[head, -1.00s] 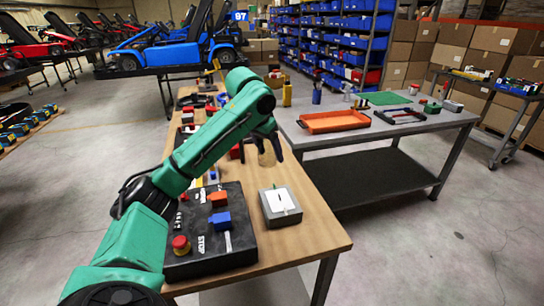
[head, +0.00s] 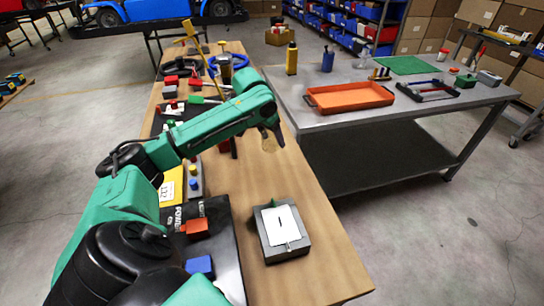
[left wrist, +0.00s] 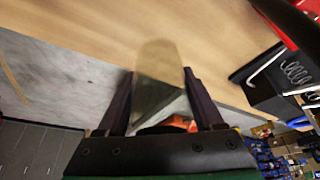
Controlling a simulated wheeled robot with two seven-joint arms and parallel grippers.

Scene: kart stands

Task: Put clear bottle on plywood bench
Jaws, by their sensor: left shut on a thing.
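My left gripper (head: 267,132) is shut on the clear bottle (head: 269,144), which hangs below its fingers in the head view. In the left wrist view the bottle (left wrist: 158,70) is a see-through, slightly blurred shape between the two dark fingers (left wrist: 158,102). The plywood bench (head: 262,178) is the long wooden-topped table in the middle of the head view. The bottle appears over its right part, near the edge facing the grey table. I cannot tell how high above the top it is. My right gripper is not in view.
A grey box with a white label (head: 281,228) stands on the bench's near part. A black control panel (head: 222,240) lies left of it. Tools crowd the far left. Bare wood lies between box and bottle. A grey table (head: 345,125) with an orange tray (head: 350,97) stands right.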

